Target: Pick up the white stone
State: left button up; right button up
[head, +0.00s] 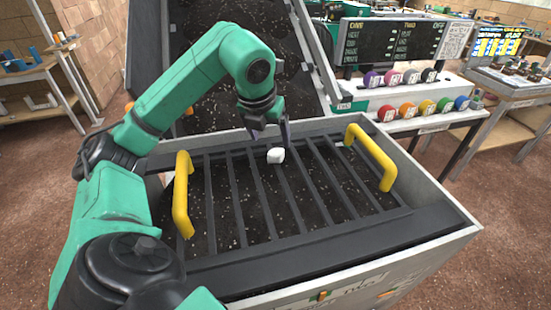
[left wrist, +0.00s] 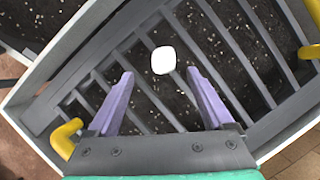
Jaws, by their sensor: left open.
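The white stone (head: 276,156) is a small, rounded block on the dark bars of the grate (head: 237,190), near the back of the bin. In the left wrist view the white stone (left wrist: 163,60) lies on a bar, beyond the fingertips and roughly centred between their lines. My left gripper (head: 270,132) is above and just behind the stone in the head view. Its two purple fingers are spread and empty, and the left wrist view shows the gap between them (left wrist: 158,75). The fingers do not appear to touch the stone. My right gripper is in neither view.
The bin has pale walls and two yellow handles (head: 182,195) (head: 371,157) at its sides. A sloped chute (head: 215,30) with dark soil rises behind it. A panel with coloured buttons (head: 407,111) stands at the right. The rest of the grate is clear.

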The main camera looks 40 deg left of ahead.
aim_at(276, 151)
pick_arm(q)
jog(key=x, duration=0.3)
jog(key=p+x, duration=0.1)
jog(key=x, duration=0.1)
jog(key=shift+w+d+f, duration=0.25)
jog(key=shift+f, duration=0.25)
jog(key=shift+a, duration=0.1)
grip_shut()
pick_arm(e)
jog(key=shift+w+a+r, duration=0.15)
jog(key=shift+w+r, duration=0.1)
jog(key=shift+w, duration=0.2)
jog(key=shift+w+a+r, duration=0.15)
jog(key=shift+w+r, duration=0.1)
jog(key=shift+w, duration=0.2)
